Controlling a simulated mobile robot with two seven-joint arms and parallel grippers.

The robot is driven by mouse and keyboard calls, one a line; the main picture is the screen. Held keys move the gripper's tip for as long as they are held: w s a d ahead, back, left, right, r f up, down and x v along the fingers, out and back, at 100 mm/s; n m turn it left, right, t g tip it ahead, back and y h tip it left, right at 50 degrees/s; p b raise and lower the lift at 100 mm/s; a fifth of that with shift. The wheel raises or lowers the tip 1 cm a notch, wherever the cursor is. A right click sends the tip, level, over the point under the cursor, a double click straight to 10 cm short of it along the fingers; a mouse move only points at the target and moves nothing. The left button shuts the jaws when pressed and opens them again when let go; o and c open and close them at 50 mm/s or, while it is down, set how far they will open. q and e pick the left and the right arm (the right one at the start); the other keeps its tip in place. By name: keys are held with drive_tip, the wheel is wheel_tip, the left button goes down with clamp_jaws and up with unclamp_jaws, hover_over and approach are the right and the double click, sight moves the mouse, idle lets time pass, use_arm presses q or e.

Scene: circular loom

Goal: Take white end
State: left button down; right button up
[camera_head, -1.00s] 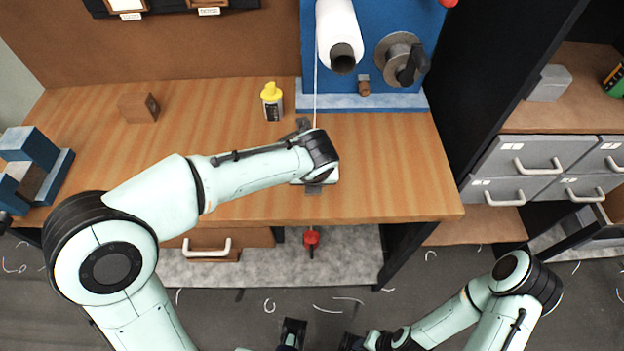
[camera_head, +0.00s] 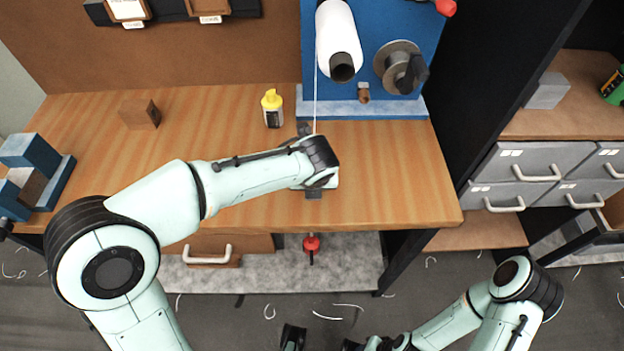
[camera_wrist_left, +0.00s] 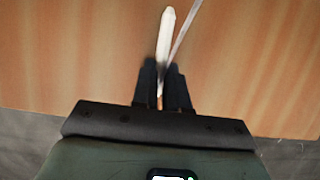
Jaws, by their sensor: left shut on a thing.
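A white roll (camera_head: 338,35) is mounted on the blue machine (camera_head: 385,20). A thin white thread (camera_head: 315,95) hangs from it down to my left gripper (camera_wrist_left: 160,92). In the left wrist view, the gripper is shut on the pale white end (camera_wrist_left: 165,38), which sticks out past the fingertips. The thin thread (camera_wrist_left: 184,33) runs up beside it at a slant. In the head view, my left wrist covers most of the gripper and the held end over the table.
A yellow-capped bottle (camera_head: 272,108) and a brown block (camera_head: 140,115) stand on the wooden table (camera_head: 390,180). A blue stand (camera_head: 38,165) is at the left end. A grey crank (camera_head: 401,68) is on the machine. Grey drawers (camera_head: 515,175) stand at the right.

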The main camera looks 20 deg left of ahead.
use_arm(q)
drive_tip(key=shift+r+p, duration=1.7)
drive_tip(key=shift+r, duration=0.4)
drive_tip(key=shift+w+f, duration=0.1)
use_arm(e)
drive_tip(key=r, duration=0.1)
drive_tip(key=w+r, duration=0.1)
drive_tip(key=r, duration=0.2)
drive_tip(key=shift+w, duration=0.4)
